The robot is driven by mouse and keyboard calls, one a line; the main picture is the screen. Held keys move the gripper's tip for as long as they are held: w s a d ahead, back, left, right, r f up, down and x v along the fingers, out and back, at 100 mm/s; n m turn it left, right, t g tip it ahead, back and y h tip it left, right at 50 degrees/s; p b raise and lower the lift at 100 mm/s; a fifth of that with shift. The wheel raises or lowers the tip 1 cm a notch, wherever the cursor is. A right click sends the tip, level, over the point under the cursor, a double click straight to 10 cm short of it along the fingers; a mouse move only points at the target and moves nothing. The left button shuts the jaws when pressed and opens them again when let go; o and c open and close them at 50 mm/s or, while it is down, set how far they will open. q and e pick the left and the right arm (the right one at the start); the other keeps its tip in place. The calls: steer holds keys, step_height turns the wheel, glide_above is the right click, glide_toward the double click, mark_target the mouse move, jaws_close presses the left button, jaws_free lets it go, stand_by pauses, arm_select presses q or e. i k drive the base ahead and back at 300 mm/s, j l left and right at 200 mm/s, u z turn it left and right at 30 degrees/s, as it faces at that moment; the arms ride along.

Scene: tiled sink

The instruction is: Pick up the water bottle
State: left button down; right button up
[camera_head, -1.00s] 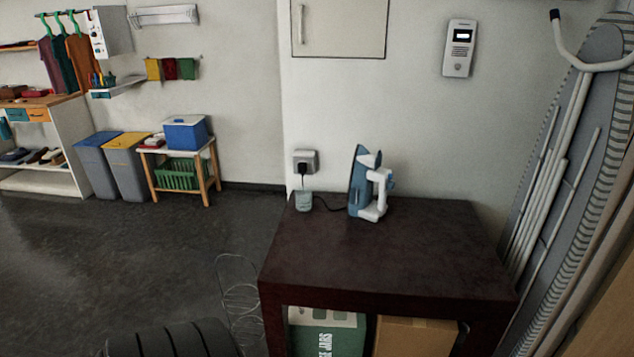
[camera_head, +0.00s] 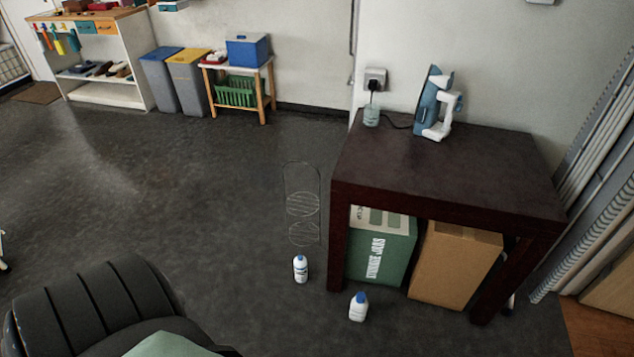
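Two small white bottles stand upright on the dark floor in the head view. The other white bottle with a blue cap (camera_head: 358,308) is in front of the table. I cannot tell whether either is the water bottle; their labels are too small to read. Neither of my grippers is in view.
A dark table (camera_head: 440,172) holds an iron (camera_head: 432,105). A green box (camera_head: 381,250) and a cardboard box (camera_head: 455,264) are beneath it. A wire rack (camera_head: 302,205) stands left of it. A black ribbed chair-like object (camera_head: 90,305) fills the lower left.

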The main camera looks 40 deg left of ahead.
mark_target(358, 311)
steer(key=u, duration=0.85)
steer(key=i+l+u, duration=0.4)
steer(key=l, duration=0.4)
steer(key=i, duration=0.1)
